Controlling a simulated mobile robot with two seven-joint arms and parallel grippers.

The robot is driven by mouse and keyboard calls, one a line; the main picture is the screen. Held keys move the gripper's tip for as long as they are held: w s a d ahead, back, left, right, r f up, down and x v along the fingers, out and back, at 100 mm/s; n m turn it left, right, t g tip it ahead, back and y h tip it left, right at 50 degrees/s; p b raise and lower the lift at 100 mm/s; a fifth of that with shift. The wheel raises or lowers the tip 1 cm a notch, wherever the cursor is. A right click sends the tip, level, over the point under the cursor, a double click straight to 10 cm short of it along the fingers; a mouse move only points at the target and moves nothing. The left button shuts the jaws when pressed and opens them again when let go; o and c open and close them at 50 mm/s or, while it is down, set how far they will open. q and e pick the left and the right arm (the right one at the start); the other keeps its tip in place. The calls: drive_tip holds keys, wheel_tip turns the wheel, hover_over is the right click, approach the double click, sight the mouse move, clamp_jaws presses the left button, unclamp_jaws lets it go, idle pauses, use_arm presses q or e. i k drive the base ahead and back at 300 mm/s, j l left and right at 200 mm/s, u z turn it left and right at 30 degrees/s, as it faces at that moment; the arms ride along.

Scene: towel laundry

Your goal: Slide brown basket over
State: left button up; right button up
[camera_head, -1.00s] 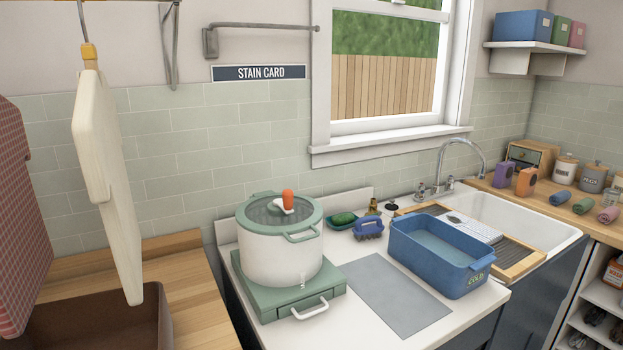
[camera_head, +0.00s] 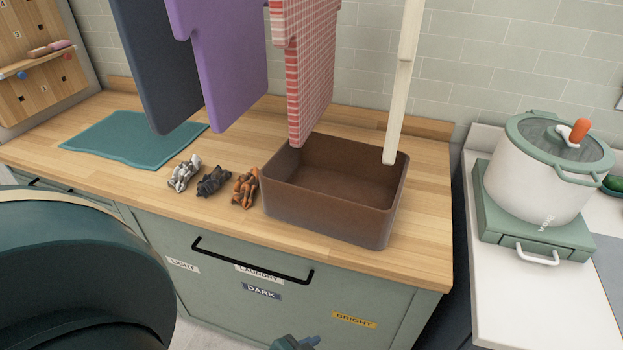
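The brown basket (camera_head: 328,218) is an open rectangular bin and looks empty. It stands upright on the right part of the wooden counter (camera_head: 420,240), near the front edge. A large dark teal part of my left arm fills the lower left. A small dark piece with a bluish tip shows at the bottom edge, below the drawer and apart from the basket. It looks like part of my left gripper, but its fingers are mostly cut off. My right gripper is out of view.
A teal cloth (camera_head: 130,138) lies farther left. A pot (camera_head: 545,170) stands right, across a gap.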

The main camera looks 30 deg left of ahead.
sight(339, 188)
drive_tip(key=u, duration=0.85)
